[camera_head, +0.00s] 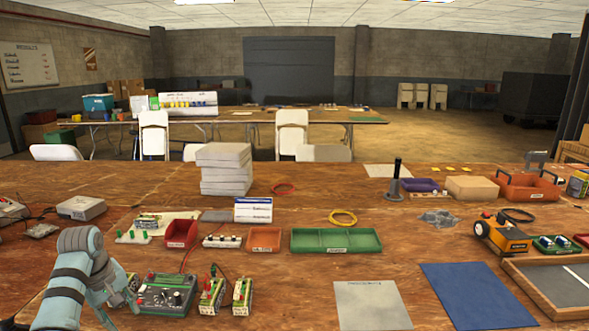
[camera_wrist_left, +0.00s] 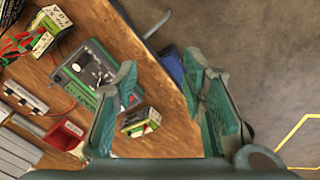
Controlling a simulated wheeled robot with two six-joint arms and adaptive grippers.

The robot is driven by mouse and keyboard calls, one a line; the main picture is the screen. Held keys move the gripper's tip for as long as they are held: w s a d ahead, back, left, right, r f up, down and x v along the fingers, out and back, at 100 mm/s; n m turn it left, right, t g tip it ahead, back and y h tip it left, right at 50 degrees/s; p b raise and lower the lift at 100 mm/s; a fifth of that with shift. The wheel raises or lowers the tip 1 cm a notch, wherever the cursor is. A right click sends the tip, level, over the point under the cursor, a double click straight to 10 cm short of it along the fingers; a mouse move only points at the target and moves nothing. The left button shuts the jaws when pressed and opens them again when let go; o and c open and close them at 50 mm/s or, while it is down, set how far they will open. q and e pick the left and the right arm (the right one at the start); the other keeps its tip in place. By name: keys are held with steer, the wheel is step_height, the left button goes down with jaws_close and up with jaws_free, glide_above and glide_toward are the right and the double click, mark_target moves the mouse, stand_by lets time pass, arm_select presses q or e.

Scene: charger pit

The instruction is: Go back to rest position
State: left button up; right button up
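My left gripper (camera_head: 125,294) is at the lower left of the head view, beside the green charger unit (camera_head: 167,293). In the left wrist view my left gripper (camera_wrist_left: 160,80) has its two fingers wide apart with nothing held between them. The charger (camera_wrist_left: 90,72) shows behind the left finger there. A green and white battery block (camera_wrist_left: 140,121) lies on the table beyond the fingers. In the head view two such blocks, the left one (camera_head: 211,294) and the right one (camera_head: 242,296), stand right of the charger. My right gripper is not in view.
The wooden table holds red, orange and green trays (camera_head: 336,241), a stack of grey slabs (camera_head: 225,169), a grey mat (camera_head: 372,305), a blue mat (camera_head: 477,295) and a yellow-black device (camera_head: 502,235). The table edge and floor (camera_wrist_left: 275,50) show in the wrist view.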

arm_select(q)
steer(key=s+d+f+m, duration=0.2)
steer(key=s+f, duration=0.3)
steer(key=f, duration=0.6)
steer(key=s+d+f+m+g+y+p, duration=0.15)
steer(key=s+f, duration=0.35)
steer(key=f, duration=0.6)
steer(key=s+d+f+m+t, duration=0.15)
steer(key=s+f, duration=0.35)
steer(key=f, duration=0.6)
steer(key=s+d+f+m, duration=0.2)
steer(key=s+d+f, duration=0.1)
steer(key=s, duration=0.7)
steer(key=s+d+f+m, duration=0.2)
steer(key=s+f, duration=0.3)
steer(key=s, duration=0.6)
steer(key=s+d+f+m, duration=0.2)
steer(key=s+d+f, duration=0.3)
steer(key=s, duration=0.6)
steer(key=shift+s+m+g+h+p, duration=0.25)
steer(key=shift+m+g+h+p, duration=0.05)
steer(key=shift+g+h+p, duration=0.15)
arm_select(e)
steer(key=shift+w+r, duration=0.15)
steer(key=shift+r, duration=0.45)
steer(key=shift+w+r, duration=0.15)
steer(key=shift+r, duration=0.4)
